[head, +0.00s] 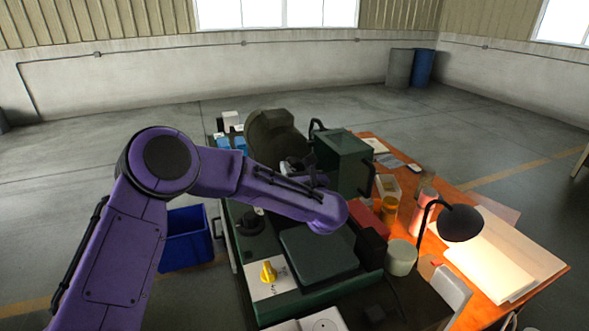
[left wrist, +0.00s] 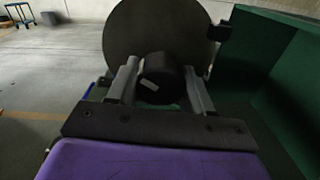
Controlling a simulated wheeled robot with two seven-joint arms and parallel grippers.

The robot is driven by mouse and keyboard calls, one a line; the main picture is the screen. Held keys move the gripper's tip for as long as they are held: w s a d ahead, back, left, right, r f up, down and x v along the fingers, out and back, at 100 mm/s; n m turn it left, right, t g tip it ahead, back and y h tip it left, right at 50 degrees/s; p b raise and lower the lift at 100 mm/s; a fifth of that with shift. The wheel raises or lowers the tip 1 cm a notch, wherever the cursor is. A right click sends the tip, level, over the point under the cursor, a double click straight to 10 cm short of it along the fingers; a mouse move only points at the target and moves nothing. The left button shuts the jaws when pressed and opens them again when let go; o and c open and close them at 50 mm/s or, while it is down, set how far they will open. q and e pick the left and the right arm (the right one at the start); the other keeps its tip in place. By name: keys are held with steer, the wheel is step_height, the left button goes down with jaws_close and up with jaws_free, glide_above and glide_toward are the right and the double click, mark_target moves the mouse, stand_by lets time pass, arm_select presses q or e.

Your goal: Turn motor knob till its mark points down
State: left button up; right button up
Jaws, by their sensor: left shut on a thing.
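The motor (head: 272,133) is a dark round body at the back of the green machine in the head view. In the left wrist view its dark disc (left wrist: 150,28) fills the upper middle, and the black motor knob (left wrist: 162,72) stands out in front of it. A short white mark (left wrist: 149,85) shows on the knob's lower left, slightly tilted. My left gripper (head: 303,164) reaches the motor from the front. In the left wrist view its two grey fingers (left wrist: 160,85) stand on either side of the knob, shut on it. My right gripper is not in view.
A green box (head: 342,160) stands close right of the motor. A yellow knob (head: 268,271) sits on a pale panel at the machine's front. A blue bin (head: 186,240) is on the floor at left. A desk lamp (head: 460,222) stands over the orange table at right.

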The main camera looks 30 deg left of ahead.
arm_select(q)
steer(key=shift+d, duration=0.15)
steer(key=o, duration=1)
steer(key=shift+r, duration=0.1)
steer(key=shift+o, duration=0.2)
steer(key=shift+s+d+r, duration=0.15)
steer(key=shift+s+d, duration=0.05)
steer(key=shift+s+f, duration=0.1)
steer(key=shift+f, duration=0.1)
steer(key=b+v, duration=0.5)
steer(key=v, duration=0.5)
steer(key=shift+d+r, duration=0.15)
